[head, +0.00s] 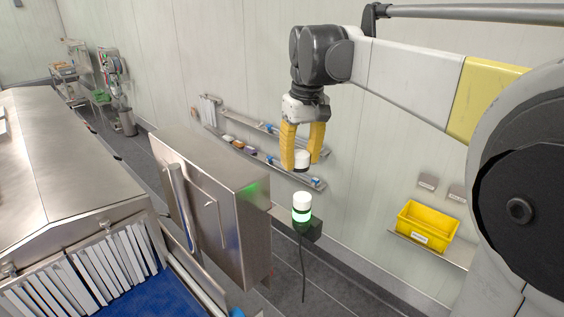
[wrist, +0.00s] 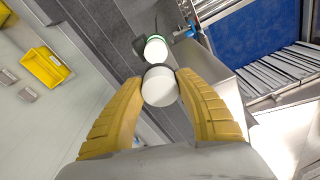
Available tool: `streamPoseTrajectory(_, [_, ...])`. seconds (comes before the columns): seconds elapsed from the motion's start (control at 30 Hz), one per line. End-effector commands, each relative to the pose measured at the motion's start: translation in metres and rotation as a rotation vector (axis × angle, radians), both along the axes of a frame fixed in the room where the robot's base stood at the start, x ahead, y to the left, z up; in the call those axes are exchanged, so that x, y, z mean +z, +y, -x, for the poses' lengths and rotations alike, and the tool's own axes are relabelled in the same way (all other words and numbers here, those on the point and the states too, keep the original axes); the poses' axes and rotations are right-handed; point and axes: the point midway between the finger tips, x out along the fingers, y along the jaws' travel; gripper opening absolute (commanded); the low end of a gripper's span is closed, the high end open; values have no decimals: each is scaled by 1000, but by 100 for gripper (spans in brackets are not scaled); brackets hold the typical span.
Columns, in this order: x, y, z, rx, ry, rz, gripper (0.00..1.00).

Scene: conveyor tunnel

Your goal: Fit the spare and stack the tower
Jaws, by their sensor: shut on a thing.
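My gripper (head: 302,152), with yellow fingers, points down and is shut on a short round module (head: 302,160), white with a dark lower part. The held module (wrist: 159,88) shows as a white disc between the fingers in the wrist view. Below it in the head view stands the tower (head: 301,206), an upright white and green stack on a black bracket (head: 312,230). A clear gap separates the held module from the tower. In the wrist view the tower (wrist: 156,48) appears just beyond the module, with its lower part hidden.
A steel cabinet (head: 205,205) with a green glow stands left of the tower. Wall shelves (head: 265,158) with small items run behind. A yellow bin (head: 427,230) sits on a shelf at right. A dark cable (head: 303,270) hangs below the bracket. The steel tunnel (head: 60,160) fills the left.

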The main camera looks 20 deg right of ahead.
Motion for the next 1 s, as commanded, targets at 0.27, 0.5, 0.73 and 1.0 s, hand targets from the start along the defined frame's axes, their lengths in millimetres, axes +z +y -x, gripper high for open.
streamPoseTrajectory(0.27, [-23, 0, 0, 0, 0, 0, 0])
streamPoseTrajectory(0.5, [-51, 0, 1, -1, 0, 0, 0])
streamPoseTrajectory(0.73, [-58, 0, 1, -1, 0, 0, 0])
streamPoseTrajectory(1.0, [-58, 0, 1, -2, 0, 0, 0])
